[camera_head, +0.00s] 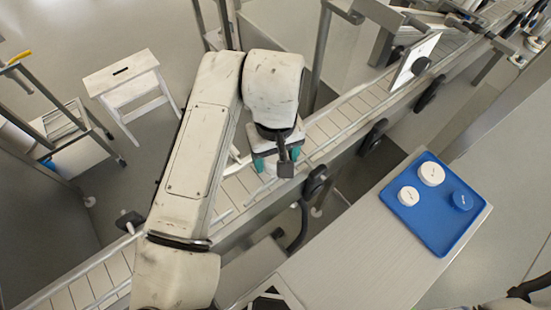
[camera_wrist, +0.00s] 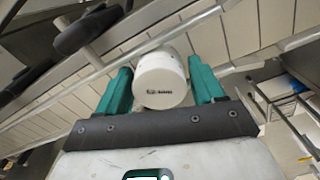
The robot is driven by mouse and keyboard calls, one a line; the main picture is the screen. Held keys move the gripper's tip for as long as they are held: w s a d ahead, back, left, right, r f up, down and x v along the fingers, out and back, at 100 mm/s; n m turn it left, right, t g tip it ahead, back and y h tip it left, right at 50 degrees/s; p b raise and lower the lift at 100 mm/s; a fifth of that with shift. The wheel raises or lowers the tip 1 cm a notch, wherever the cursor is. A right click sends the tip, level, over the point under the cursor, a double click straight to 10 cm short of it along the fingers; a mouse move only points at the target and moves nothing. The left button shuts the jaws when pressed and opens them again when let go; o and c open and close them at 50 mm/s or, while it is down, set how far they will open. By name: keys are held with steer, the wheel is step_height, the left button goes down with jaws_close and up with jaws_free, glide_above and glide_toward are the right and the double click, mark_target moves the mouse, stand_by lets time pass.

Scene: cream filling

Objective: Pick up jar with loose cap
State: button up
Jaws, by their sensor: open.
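A white round jar with a white cap (camera_wrist: 163,82) stands on the conveyor in the wrist view, with small dark print on its face. My gripper (camera_wrist: 160,66) is open, with one green finger on each side of the jar. The jar sits between the fingers; whether either finger touches it I cannot tell. In the head view my gripper (camera_head: 277,160) is over the conveyor, and my arm hides the jar there. Whether the cap is loose does not show.
The slatted conveyor (camera_head: 245,186) runs diagonally with metal side rails. A blue tray (camera_head: 436,236) on the side table (camera_head: 345,245) holds two white round items (camera_head: 431,173) (camera_head: 408,196) and a blue one (camera_head: 462,201). A white stool (camera_head: 121,73) stands at upper left. A panel (camera_head: 415,60) stands over the conveyor.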

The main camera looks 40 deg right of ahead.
steer(key=shift+c, duration=0.4)
steer(key=c, duration=0.8)
steer(key=shift+r, duration=0.15)
